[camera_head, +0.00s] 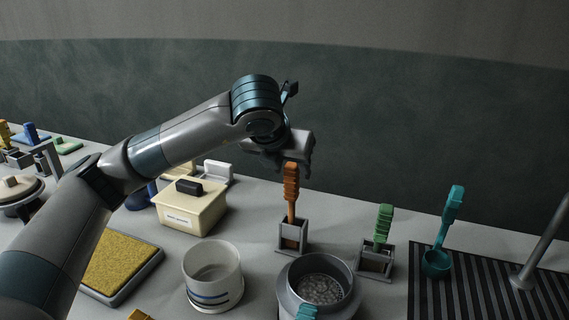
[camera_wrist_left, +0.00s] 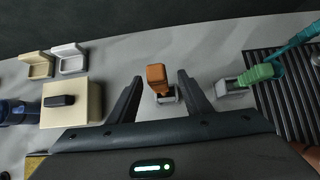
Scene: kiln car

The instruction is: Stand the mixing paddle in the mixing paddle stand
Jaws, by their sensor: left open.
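An orange-handled tool (camera_head: 291,190), which looks like the mixing paddle, stands upright in a grey square stand (camera_head: 291,246). Its lower end is hidden inside the stand. In the left wrist view the orange handle (camera_wrist_left: 157,76) shows between the finger lines, with part of the stand (camera_wrist_left: 166,97) behind it. My left gripper (camera_head: 290,166) is open, just above and behind the handle's top, its fingers apart on either side and not closed on it. My right gripper is not in view.
A green-handled tool (camera_head: 383,222) stands in a similar holder (camera_head: 376,262) to the right. A teal ladle (camera_head: 437,262) is on the ribbed black mat (camera_head: 480,297). A grey pot (camera_head: 287,298), a white pot (camera_head: 212,272) and a cream box (camera_head: 203,214) stand nearby.

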